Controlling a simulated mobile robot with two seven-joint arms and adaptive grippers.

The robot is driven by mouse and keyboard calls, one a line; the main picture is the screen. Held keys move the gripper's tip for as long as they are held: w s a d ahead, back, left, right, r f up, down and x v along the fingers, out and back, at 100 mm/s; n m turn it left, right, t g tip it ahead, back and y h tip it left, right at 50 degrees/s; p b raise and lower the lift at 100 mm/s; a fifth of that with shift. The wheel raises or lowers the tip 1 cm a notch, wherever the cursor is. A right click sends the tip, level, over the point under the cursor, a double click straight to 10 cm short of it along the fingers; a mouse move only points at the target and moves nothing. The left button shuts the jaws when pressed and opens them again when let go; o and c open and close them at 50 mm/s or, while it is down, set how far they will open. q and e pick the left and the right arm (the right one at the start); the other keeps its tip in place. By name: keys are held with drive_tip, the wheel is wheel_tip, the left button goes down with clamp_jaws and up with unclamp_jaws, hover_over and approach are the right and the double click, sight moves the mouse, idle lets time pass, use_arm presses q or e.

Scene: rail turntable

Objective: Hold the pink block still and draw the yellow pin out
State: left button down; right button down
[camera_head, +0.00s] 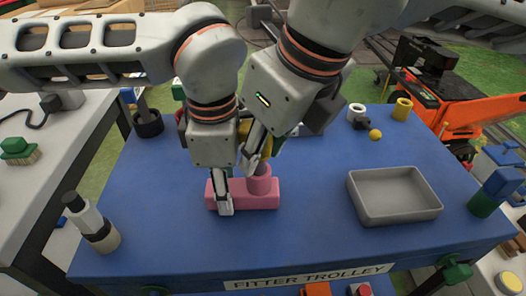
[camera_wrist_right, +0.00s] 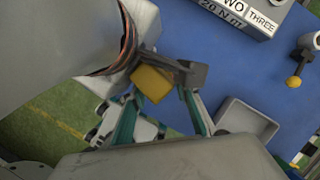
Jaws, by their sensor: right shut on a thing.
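The pink block (camera_head: 263,198), a low bar with a round upright collar, sits on the blue table top in the head view. My left gripper (camera_head: 224,204) comes down over its left part, with one finger in front of the block's near face. The other finger is hidden, so its grip is unclear. My right gripper (camera_head: 252,162) is just above and left of the collar, shut on the yellow pin (camera_head: 243,130), which is mostly covered by the grippers. In the right wrist view the yellow pin (camera_wrist_right: 152,84) shows by the fingertips. Whether its lower end is still in the collar is hidden.
A grey tray (camera_head: 398,219) stands to the right on the blue trolley top (camera_head: 310,235). A white-and-dark bottle (camera_head: 92,224) stands at the front left, a dark round holder (camera_head: 148,124) at the back left. Small yellow (camera_head: 402,109) and white parts are at the back right. The table's front centre is clear.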

use_arm(q)
drive_tip(key=shift+s+f, duration=0.4)
drive_tip(key=shift+s, duration=0.05)
use_arm(e)
drive_tip(key=shift+w+a+r, duration=0.1)
drive_tip(key=shift+w+r, duration=0.1)
drive_tip(key=shift+r, duration=0.6)
drive_tip(key=shift+w+a+r, duration=0.1)
drive_tip(key=shift+w+r, duration=0.05)
drive_tip(key=shift+r, duration=0.7)
drive_tip(key=shift+d+r, duration=0.15)
drive_tip(key=shift+r, duration=2.3)
use_arm(q)
drive_tip(key=c, duration=1.4)
unclamp_jaws()
drive_tip(key=shift+s, duration=0.1)
drive_tip(key=r, duration=0.8)
drive_tip(key=shift+w+d, duration=0.15)
drive_tip(key=shift+w, duration=0.2)
use_arm(e)
drive_tip(key=shift+f, duration=0.25)
use_arm(q)
drive_tip(key=shift+w+r, duration=0.2)
drive_tip(key=shift+r, duration=0.5)
use_arm(e)
drive_tip(key=shift+s+f, duration=0.1)
drive_tip(key=shift+s, duration=0.05)
